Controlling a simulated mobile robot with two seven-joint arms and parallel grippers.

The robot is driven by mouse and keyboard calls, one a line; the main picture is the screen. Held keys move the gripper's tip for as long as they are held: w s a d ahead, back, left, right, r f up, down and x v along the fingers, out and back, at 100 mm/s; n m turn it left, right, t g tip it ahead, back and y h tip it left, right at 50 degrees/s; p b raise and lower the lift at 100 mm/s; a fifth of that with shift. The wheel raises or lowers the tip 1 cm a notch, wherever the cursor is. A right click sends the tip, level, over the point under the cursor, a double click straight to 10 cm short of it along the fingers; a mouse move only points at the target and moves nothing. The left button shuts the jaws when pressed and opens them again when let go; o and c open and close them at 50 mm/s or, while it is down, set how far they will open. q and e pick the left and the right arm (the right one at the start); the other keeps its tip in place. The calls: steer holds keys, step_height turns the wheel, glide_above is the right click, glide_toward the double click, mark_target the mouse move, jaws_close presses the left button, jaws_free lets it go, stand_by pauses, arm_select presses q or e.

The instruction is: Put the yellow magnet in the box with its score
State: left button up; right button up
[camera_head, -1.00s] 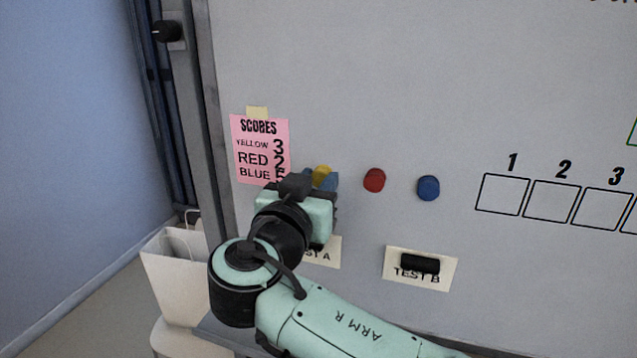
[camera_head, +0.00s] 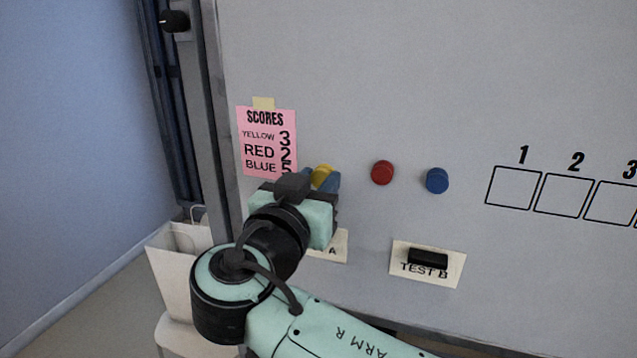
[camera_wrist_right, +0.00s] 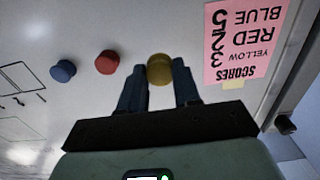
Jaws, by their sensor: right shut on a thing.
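The yellow magnet (camera_head: 322,176) is at the whiteboard, between the blue-grey fingers of my right gripper (camera_head: 322,181). In the right wrist view the yellow magnet (camera_wrist_right: 160,69) sits between the two fingertips of the right gripper (camera_wrist_right: 165,78), which is shut on it. I cannot tell whether the magnet still touches the board. The pink score sheet (camera_head: 267,142) reads yellow 3, red 2 and blue 5, its last digit partly hidden in the head view. Numbered boxes are drawn on the board at the right; box 3 (camera_head: 611,203) is cut by the picture's edge. My left gripper is not in view.
A red magnet (camera_head: 382,172) and a blue magnet (camera_head: 437,180) are on the board right of the gripper. Below are a partly hidden TEST A card (camera_head: 337,246) and a TEST B card (camera_head: 450,267) with a black block (camera_head: 428,257). A white bag (camera_head: 180,265) stands lower left.

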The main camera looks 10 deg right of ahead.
steer(key=shift+b+v, duration=0.35)
steer(key=shift+v, duration=0.7)
steer(key=shift+s+a, duration=0.15)
steer(key=shift+s, duration=0.05)
